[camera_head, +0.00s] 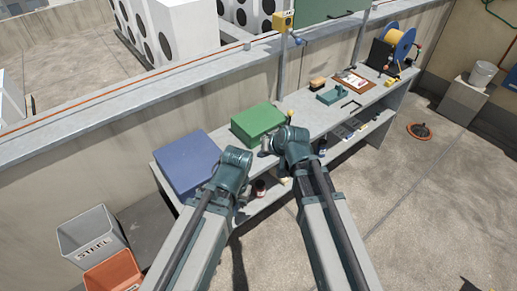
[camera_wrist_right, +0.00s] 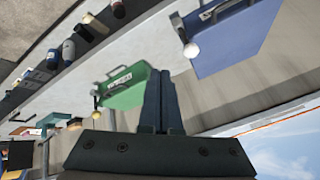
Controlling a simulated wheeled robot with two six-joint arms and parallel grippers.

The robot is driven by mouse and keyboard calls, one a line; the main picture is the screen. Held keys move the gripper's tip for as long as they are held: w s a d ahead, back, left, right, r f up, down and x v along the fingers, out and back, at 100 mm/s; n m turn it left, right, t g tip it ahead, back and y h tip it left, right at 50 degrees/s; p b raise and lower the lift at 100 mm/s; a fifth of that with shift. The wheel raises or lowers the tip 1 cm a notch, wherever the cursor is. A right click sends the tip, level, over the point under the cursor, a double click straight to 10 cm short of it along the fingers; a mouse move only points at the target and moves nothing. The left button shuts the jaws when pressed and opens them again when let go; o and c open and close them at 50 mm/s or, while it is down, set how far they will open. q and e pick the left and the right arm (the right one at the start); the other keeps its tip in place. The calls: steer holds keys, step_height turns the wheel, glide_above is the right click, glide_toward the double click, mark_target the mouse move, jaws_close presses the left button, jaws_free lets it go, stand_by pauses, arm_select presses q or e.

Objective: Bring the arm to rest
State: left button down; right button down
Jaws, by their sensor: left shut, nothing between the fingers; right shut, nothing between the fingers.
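My left arm reaches in from the lower left, and its gripper (camera_head: 242,198) is at the front edge of the workbench, below the blue case; it is shut and mostly hidden by its wrist. My right arm ends higher up, with its gripper (camera_head: 266,150) just in front of the green case. In the right wrist view the right gripper's fingers (camera_wrist_right: 158,98) are together with nothing between them. The workbench (camera_head: 335,121) runs along the parapet wall under both grippers.
A blue case (camera_head: 186,162) and a green case (camera_head: 257,122) sit on the bench's near end. Farther along are a clipboard (camera_head: 352,81) and a cable reel (camera_head: 398,45). A grey STEEL bin (camera_head: 90,238) and an orange bin (camera_head: 114,274) stand lower left. Open floor lies right.

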steer(key=shift+v, duration=0.8)
steer(key=s+d+f+n+g+h, duration=0.1)
steer(key=s+f+g+h, duration=0.1)
steer(key=s, duration=0.7)
steer(key=s+d+f+n+g+h, duration=0.1)
steer(key=s+f+n+g+h, duration=0.1)
steer(key=s, duration=0.7)
steer(key=shift+f+n+g+h+b, duration=0.3)
steer(key=shift+f+g+h, duration=0.35)
steer(key=shift+g, duration=0.55)
